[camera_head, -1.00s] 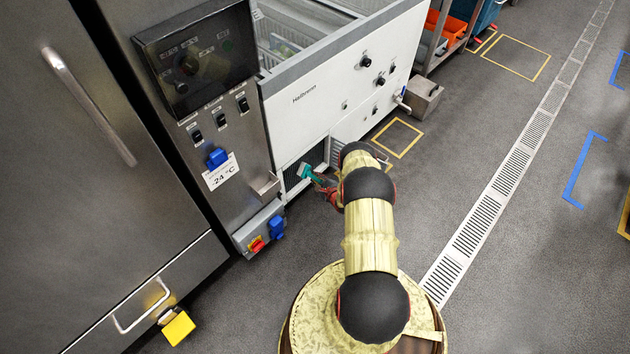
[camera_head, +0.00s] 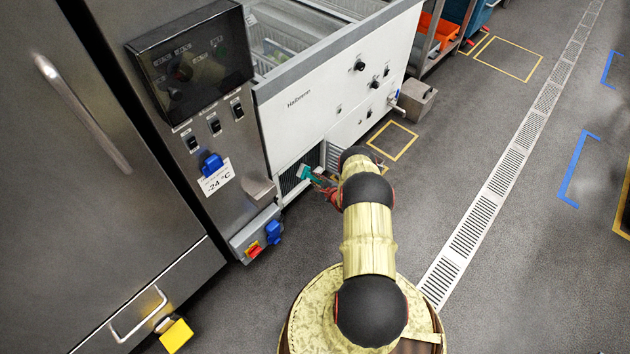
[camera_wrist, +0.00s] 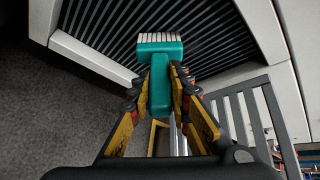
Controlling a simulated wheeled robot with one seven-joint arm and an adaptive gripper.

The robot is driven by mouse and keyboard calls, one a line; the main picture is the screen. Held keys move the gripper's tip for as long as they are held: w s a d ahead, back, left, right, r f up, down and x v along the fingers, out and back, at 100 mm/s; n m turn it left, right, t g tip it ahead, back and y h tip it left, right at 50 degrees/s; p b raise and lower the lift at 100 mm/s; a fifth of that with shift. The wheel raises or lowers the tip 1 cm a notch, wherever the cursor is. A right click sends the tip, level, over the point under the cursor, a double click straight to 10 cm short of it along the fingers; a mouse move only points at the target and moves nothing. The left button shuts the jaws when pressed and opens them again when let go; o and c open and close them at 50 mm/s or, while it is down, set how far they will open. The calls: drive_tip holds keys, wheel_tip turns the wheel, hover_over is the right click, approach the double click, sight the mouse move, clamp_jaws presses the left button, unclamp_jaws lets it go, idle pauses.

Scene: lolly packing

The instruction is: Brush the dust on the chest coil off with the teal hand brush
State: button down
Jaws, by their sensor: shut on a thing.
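The teal hand brush (camera_wrist: 160,85) is in my gripper (camera_wrist: 161,92), whose yellow and dark fingers are shut on its handle. Its pale bristles (camera_wrist: 160,38) point at the dark finned coil (camera_wrist: 205,25) behind the chest's opening. In the wrist view the bristle ends overlap the fins; I cannot tell whether they touch. The head view shows the brush (camera_head: 305,172) small beside the coil (camera_head: 291,178), low on the front of the white chest (camera_head: 300,120). I cannot make out dust on the fins. My arm partly hides the gripper in the head view.
A white frame (camera_wrist: 90,57) borders the coil opening, with a slatted grille (camera_wrist: 248,112) beside it. A steel cabinet with a control panel (camera_head: 190,60) stands left of the chest. A yellow padlock-like tag (camera_head: 176,334) hangs at lower left.

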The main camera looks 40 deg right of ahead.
drive_tip(key=shift+d+r, duration=0.1)
drive_tip(key=shift+d, duration=0.1)
drive_tip(key=shift+w+d, duration=0.15)
drive_tip(key=shift+d, duration=0.9)
drive_tip(key=shift+d, duration=0.1)
drive_tip(key=shift+w+d, duration=0.1)
drive_tip(key=shift+d, duration=1.05)
drive_tip(key=shift+d, duration=0.1)
drive_tip(key=shift+w+d, duration=0.1)
drive_tip(key=shift+d, duration=1.05)
drive_tip(key=s, duration=0.9)
drive_tip(key=shift+d, duration=0.3)
